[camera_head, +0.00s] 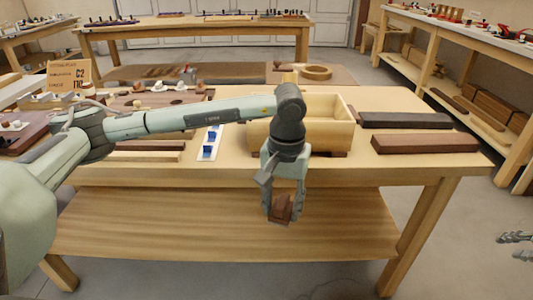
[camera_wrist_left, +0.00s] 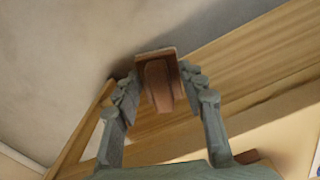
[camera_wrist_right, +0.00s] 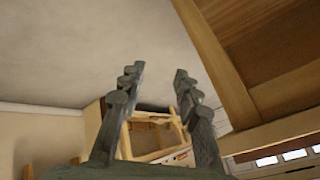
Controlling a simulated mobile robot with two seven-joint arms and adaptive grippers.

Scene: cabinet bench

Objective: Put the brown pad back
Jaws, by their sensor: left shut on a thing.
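My left gripper (camera_head: 282,207) is shut on a small brown pad (camera_head: 281,209), in front of the bench's front edge and below the height of its top. In the left wrist view the pad (camera_wrist_left: 160,85) sits between the fingertips of the left gripper (camera_wrist_left: 160,82), with a finger on each side. My right gripper (camera_head: 516,246) shows at the right edge of the head view, well away from the bench. In the right wrist view the right gripper (camera_wrist_right: 156,75) is open and empty.
A pale open wooden box (camera_head: 340,135) stands on the bench (camera_head: 225,167), with a reddish-brown piece (camera_head: 338,154) under its front edge. A dark plank (camera_head: 405,120) and a brown plank (camera_head: 425,143) lie to its right. A blue-and-white strip (camera_head: 210,142) lies left. A lower shelf (camera_head: 170,225) spans below.

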